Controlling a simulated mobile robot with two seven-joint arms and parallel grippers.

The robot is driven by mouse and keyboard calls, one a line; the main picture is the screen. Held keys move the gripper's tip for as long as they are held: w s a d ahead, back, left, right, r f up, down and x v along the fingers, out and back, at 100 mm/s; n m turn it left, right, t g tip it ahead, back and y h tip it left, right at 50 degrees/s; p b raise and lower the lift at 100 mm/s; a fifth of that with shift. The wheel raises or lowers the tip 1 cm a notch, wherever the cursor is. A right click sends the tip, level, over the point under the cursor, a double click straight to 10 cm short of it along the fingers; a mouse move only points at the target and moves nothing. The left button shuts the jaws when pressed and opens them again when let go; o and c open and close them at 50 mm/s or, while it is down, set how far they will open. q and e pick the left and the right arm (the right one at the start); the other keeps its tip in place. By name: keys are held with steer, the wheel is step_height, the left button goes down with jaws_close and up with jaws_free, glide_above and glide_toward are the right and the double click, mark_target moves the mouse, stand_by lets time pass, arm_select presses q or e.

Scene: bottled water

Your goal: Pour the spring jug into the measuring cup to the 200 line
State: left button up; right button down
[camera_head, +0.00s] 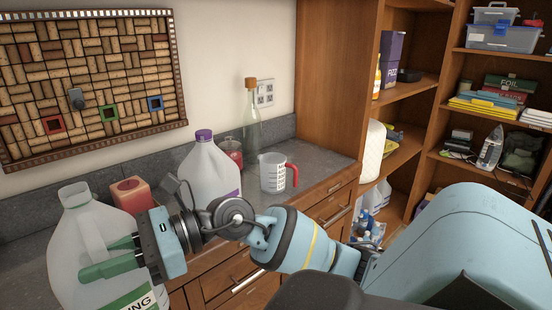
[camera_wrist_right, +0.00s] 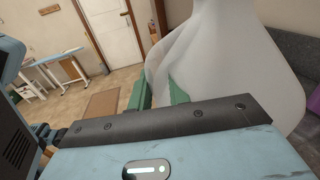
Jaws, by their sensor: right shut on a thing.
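The spring jug (camera_head: 75,250) is a translucent white jug with an open mouth and a green label ending in "ING", at the left of the head view. It looks upright; its base is hidden or cut off, so I cannot tell whether it touches the counter. My right gripper (camera_head: 108,258) has its green fingers shut on the jug, at its handle side. The jug (camera_wrist_right: 235,60) also fills the right of the wrist view, beside the gripper (camera_wrist_right: 160,92). The clear measuring cup (camera_head: 272,174) with dark markings and a red handle stands upright on the counter, apart from the jug. My left gripper is not in view.
A purple-capped jug (camera_head: 208,168) stands between the spring jug and the cup. A red box-like item (camera_head: 132,194), a red jar (camera_head: 231,152) and a corked glass bottle (camera_head: 251,125) stand near the wall. Bare counter (camera_head: 318,167) shows right of the cup; shelves (camera_head: 405,98) stand beyond.

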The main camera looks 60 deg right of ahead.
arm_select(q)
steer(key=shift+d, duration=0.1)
arm_select(e)
steer(key=shift+d+r, duration=0.1)
steer(key=shift+r, duration=0.05)
steer(key=shift+s+d, duration=0.1)
steer(key=shift+s+f, duration=0.25)
steer(key=shift+f, duration=0.35)
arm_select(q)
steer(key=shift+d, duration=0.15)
arm_select(e)
steer(key=s+a+f+m+t, duration=0.1)
steer(key=a+f, duration=0.3)
steer(key=f, duration=0.2)
steer(key=s+a+f+m+t+h, duration=0.1)
steer(key=a+f+t, duration=0.1)
steer(key=f, duration=0.5)
steer(key=shift+s+a+f+h, duration=0.2)
steer(key=shift+a+f+h, duration=0.1)
steer(key=shift+a, duration=0.6)
steer(key=shift+r, duration=0.1)
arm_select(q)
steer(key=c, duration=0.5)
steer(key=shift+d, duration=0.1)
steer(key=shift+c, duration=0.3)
arm_select(e)
steer(key=shift+d, duration=0.15)
